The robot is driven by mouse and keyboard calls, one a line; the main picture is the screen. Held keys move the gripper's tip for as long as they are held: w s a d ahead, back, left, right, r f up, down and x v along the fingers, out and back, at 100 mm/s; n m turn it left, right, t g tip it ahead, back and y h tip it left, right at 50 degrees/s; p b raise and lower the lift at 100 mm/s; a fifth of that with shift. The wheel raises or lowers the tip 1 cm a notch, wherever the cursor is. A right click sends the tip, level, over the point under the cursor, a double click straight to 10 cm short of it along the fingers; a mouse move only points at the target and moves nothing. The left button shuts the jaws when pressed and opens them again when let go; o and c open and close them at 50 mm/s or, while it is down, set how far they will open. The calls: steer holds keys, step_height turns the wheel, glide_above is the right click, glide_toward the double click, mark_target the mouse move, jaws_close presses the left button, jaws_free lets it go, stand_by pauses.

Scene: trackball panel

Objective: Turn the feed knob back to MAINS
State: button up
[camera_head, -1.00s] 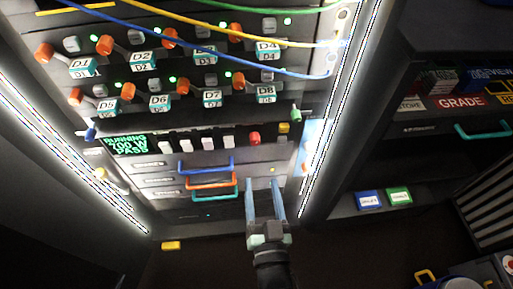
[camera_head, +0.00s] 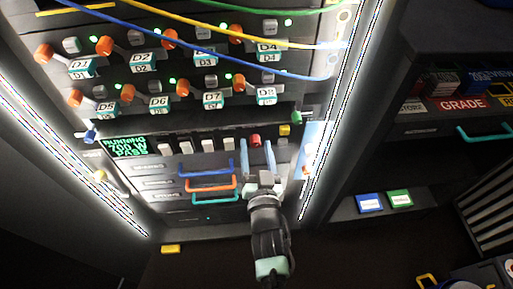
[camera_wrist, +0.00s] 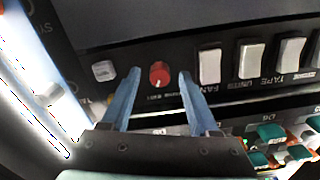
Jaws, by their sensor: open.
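A small red knob (camera_head: 255,140) sits on the rack's control strip, right of the white rocker switches. In the wrist view the red knob (camera_wrist: 160,75) shows between my two fingertips, with a gap on each side. Its label is too small to read, so I cannot confirm that it is the feed knob or which position it points to. My gripper (camera_head: 257,147) is open, its fingers reaching up at the strip. In the wrist view my gripper (camera_wrist: 159,76) is open and empty around the knob's sides; contact is not visible.
White rocker switches (camera_head: 208,146) stand close beside the red knob. A yellow button (camera_head: 284,130) and a green-tipped knob (camera_head: 297,117) are to its right. Coloured drawer handles (camera_head: 210,184) lie below. Cables (camera_head: 210,32) cross the rack above. A lit display (camera_head: 126,146) is left.

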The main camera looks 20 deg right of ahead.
steer(key=shift+c, duration=0.4)
jaws_close()
steer(key=shift+n, duration=0.4)
steer(key=n+b, duration=0.1)
steer(key=n, duration=0.4)
steer(key=shift+n, duration=0.3)
steer(key=n, duration=0.5)
steer(key=shift+b, duration=0.3)
steer(key=shift+n, duration=0.4)
